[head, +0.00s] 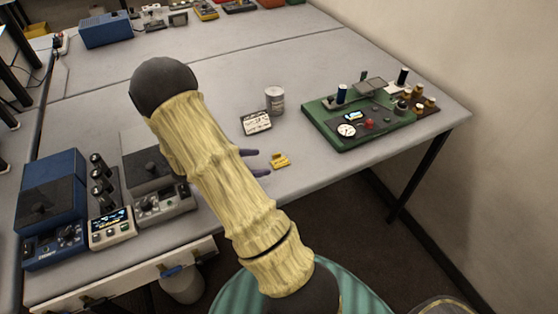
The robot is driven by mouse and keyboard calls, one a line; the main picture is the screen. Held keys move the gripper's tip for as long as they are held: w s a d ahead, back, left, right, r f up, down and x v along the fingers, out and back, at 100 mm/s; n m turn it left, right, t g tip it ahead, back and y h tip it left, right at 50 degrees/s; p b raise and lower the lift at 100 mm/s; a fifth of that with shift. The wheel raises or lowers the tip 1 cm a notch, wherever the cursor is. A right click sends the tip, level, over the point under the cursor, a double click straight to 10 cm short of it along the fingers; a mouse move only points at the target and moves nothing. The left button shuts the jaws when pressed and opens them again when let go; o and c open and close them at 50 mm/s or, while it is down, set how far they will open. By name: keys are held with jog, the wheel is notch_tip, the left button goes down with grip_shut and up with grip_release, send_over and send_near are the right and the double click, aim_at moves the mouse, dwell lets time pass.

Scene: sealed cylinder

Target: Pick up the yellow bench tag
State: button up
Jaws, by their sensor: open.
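The yellow bench tag (280,161) lies on the grey bench top near its front edge, right of my arm. It is small, with a raised part on a flat base. My gripper (262,163) shows as two dark fingertips coming out from behind my arm, just left of the tag. The fingers are apart and nothing shows between them. The rest of the gripper is hidden behind my arm. I cannot tell how high the fingertips are above the bench.
A white label card (256,122) and a grey cylinder (275,100) stand behind the tag. A green instrument board (358,122) is to the right. Grey (160,200) and blue (50,205) devices stand at left. The bench (310,175) is bare around the tag.

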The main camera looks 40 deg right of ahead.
aim_at(284, 159)
jog(key=p+x, duration=0.1)
jog(key=x, duration=0.4)
jog(key=shift+s+d+r, duration=0.1)
jog(key=shift+d+r, duration=0.05)
jog(key=shift+r, duration=0.05)
jog(key=shift+c, duration=0.2)
jog(key=c, duration=1)
